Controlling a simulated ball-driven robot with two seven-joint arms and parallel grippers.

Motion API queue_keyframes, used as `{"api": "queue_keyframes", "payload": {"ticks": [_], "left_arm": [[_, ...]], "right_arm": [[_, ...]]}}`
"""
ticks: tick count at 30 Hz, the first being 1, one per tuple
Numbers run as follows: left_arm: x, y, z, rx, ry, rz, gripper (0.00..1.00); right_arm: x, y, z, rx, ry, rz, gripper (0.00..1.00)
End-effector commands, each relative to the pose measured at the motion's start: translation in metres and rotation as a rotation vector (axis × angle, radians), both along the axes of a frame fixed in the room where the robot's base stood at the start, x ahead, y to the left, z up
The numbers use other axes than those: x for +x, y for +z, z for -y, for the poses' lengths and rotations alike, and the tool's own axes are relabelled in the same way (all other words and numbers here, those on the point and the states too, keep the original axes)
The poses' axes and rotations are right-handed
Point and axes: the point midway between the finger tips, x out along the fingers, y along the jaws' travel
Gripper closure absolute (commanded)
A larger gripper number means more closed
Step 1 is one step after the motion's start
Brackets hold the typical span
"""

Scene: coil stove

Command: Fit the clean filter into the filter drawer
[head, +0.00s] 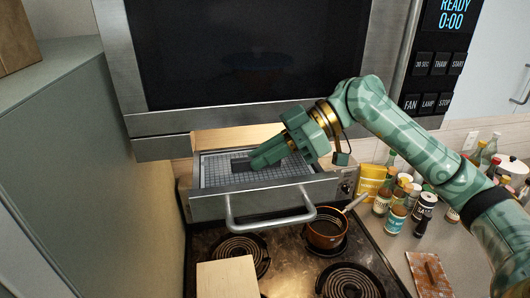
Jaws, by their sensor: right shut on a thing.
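The filter drawer (250,204) is pulled out under the microwave, above the stove, with a bar handle on its front. A grey mesh filter (222,177) lies within the drawer's walls and looks about level. Whether it is fully seated I cannot tell. My right gripper (258,160) reaches in from the right, low over the mesh. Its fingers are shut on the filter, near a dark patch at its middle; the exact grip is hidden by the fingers. My left gripper is not in view.
The microwave (250,55) hangs right behind and above the drawer. Below are stove coils (350,281), a copper saucepan (326,229) and a pale board (228,278). Several bottles (397,217) and a yellow packet (370,181) crowd the right counter. A green cabinet side (90,150) bounds the left.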

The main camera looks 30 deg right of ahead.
Motion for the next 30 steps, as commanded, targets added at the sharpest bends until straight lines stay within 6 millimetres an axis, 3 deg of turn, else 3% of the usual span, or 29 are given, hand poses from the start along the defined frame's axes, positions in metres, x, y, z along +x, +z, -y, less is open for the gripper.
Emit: {"api": "queue_keyframes", "payload": {"ticks": [1,3,12,24,30], "left_arm": [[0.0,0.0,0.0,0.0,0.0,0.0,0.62],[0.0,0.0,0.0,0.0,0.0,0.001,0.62],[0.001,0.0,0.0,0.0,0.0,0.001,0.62],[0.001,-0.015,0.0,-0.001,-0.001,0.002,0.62],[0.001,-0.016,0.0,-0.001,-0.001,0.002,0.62]], "right_arm": [[0.0,-0.001,0.0,-0.001,0.0,-0.001,0.82],[0.0,-0.001,0.0,-0.001,0.0,0.0,0.66],[0.0,0.002,0.0,0.0,0.0,0.0,0.66],[-0.013,0.03,0.055,-0.002,-0.004,-0.001,0.66],[-0.016,0.037,0.064,-0.001,-0.001,-0.001,0.66]]}}
